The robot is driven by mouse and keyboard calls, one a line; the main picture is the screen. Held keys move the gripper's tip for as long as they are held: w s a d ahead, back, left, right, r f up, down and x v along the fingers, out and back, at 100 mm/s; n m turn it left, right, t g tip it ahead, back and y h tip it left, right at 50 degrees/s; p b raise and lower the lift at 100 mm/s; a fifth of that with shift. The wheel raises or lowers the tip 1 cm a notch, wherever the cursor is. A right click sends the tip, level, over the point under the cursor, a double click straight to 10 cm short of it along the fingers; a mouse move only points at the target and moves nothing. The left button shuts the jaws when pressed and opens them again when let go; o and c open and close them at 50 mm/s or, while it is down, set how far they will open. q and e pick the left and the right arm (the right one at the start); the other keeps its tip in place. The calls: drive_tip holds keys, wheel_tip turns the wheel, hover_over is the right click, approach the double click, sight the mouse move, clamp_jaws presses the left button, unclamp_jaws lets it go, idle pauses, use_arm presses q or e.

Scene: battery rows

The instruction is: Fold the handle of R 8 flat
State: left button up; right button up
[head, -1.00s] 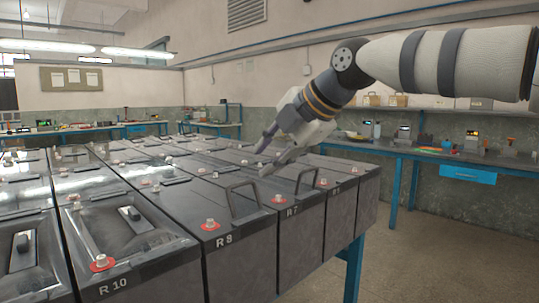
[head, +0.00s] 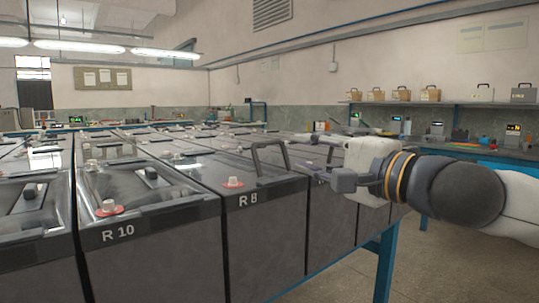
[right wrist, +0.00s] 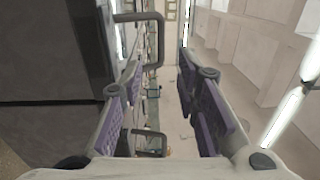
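Battery R 8 (head: 263,215) is a dark grey case in the front row, with a red-ringed terminal (head: 233,183) on top. Its black U-shaped handle (head: 270,143) stands up from the lid's right side. My right gripper (head: 300,156) is just right of that handle, fingers pointing left toward it. In the right wrist view my right gripper (right wrist: 160,60) is open, with purple pads apart. A raised handle (right wrist: 158,38) shows near the left fingertip; whether it touches, I cannot tell. My left gripper is in neither view.
Battery R 10 (head: 135,236) stands left of R 8. More batteries stand right of R 8, partly hidden by my right gripper. A second raised handle (right wrist: 150,133) shows low between the fingers. A blue table leg (head: 385,263) stands beneath; floor at right is clear.

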sight(270, 144)
drive_tip(key=p+x, duration=0.1)
drive_tip(key=x, duration=0.9)
drive_tip(key=shift+w+a+r, duration=0.15)
drive_tip(key=shift+w+a, duration=0.1)
drive_tip(key=shift+a, duration=0.05)
clamp_jaws()
